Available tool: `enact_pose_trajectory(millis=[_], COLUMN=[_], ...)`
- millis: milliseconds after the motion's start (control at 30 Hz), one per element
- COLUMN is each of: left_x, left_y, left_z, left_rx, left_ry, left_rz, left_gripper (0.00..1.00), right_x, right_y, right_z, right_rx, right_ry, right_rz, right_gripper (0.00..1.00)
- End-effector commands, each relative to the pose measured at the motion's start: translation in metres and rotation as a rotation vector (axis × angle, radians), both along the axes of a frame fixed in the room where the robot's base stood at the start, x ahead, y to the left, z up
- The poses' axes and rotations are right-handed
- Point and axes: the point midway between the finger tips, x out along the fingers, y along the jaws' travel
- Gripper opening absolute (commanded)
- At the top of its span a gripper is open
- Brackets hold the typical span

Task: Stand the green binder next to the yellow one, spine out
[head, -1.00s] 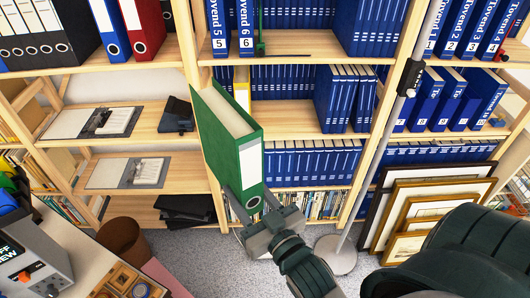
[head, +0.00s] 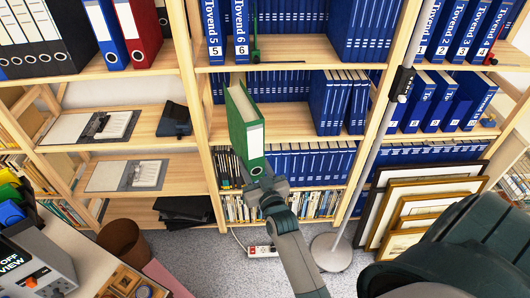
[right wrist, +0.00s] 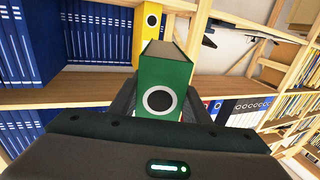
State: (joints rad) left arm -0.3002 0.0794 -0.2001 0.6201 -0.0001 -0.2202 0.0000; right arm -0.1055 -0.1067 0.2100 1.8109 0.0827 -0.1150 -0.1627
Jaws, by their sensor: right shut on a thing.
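The green binder (head: 251,143) is in my right gripper, in front of the left end of the middle shelf of the blue-book bay. Its spine, with white label and finger hole, faces me; it also shows in the right wrist view (right wrist: 166,78). My right gripper (head: 262,181) is shut on the lower part of the spine, one finger on each side. The yellow binder (right wrist: 147,32) stands on the shelf behind the green one, spine out. In the head view the green binder hides most of it. My left gripper is out of view.
Blue volumes (head: 328,103) stand at the right of that shelf (head: 290,116), with bare board before them. A wooden upright (head: 194,90) rises close at the left. A grey pole (head: 382,125) stands right of the bay, near leaning framed prints (head: 420,205).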

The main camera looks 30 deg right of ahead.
Motion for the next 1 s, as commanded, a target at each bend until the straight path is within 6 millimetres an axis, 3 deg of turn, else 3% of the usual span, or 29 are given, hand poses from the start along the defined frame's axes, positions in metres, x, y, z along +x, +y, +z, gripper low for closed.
enact_pose_trajectory(millis=[33,200,400,667,1000], left_x=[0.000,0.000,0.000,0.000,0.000], left_y=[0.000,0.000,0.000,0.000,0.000], left_z=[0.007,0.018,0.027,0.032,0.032], left_rx=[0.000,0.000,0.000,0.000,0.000], left_ry=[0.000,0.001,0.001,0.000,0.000], left_rz=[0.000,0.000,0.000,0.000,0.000], left_gripper=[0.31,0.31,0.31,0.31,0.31], right_x=[0.013,0.039,0.055,0.063,0.064], right_y=[-0.012,-0.049,-0.076,-0.088,-0.090], right_z=[-0.002,-0.029,-0.054,-0.072,-0.074], right_rx=[0.004,0.004,0.000,-0.002,-0.003], right_ry=[-0.004,-0.003,-0.002,-0.001,-0.003], right_rz=[-0.030,-0.132,-0.234,-0.304,-0.314], right_gripper=[0.02,0.02,0.02,0.02,0.02])
